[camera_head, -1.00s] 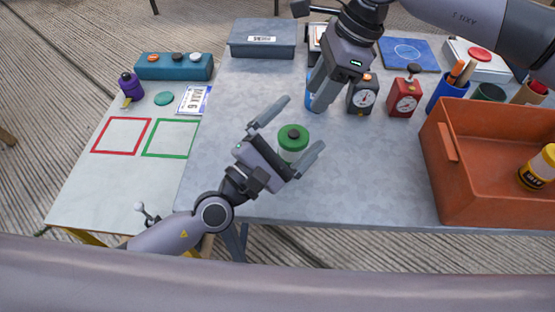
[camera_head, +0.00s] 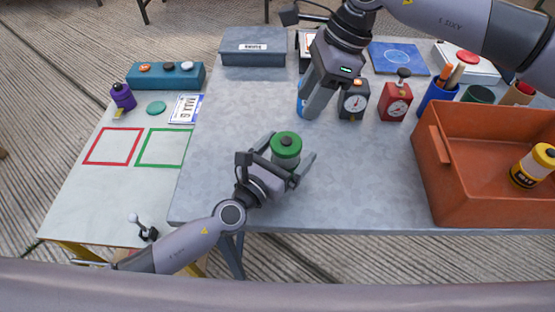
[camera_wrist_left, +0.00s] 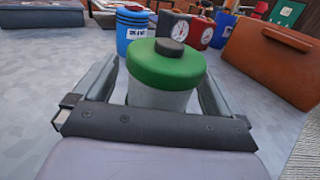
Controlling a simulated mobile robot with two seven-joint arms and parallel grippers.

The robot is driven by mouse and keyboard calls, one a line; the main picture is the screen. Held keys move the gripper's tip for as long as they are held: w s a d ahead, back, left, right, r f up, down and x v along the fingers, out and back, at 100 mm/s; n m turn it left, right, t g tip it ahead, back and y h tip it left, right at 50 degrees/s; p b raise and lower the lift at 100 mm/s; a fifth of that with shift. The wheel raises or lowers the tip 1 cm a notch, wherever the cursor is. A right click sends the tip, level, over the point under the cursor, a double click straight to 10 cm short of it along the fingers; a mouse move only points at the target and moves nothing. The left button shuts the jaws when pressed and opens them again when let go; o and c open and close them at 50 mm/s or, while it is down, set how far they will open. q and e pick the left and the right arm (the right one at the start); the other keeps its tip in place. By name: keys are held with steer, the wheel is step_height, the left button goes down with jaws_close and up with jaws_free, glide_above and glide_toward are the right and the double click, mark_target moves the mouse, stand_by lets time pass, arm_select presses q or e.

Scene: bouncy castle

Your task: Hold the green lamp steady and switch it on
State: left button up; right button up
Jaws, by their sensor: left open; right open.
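The green lamp (camera_head: 286,147) stands upright on the grey table. It has a green cap with a dark button on top and a pale body. My left gripper (camera_head: 287,158) is open, with its fingers on either side of the lamp. The left wrist view shows the lamp (camera_wrist_left: 166,72) between the two fingers (camera_wrist_left: 160,90), with a gap visible at least on the right. The lamp's lower part is hidden by the gripper. My right gripper (camera_head: 311,103) is above the table behind the lamp, pointing down, in front of a blue container (camera_head: 301,90).
An orange crate (camera_head: 432,172) holding a yellow lamp (camera_head: 534,165) stands at right. Two dials, one black (camera_head: 354,100) and one red (camera_head: 395,101), stand behind. A lower white table (camera_head: 72,200) with red and green squares is at left.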

arm_select(q)
steer(key=shift+w+d, duration=0.4)
steer(key=shift+w, duration=0.2)
steer(key=c, duration=1.1)
steer(key=shift+c, duration=1.1)
arm_select(e)
steer(key=shift+c, duration=1.2)
jaws_close()
steer(key=shift+a, duration=0.1)
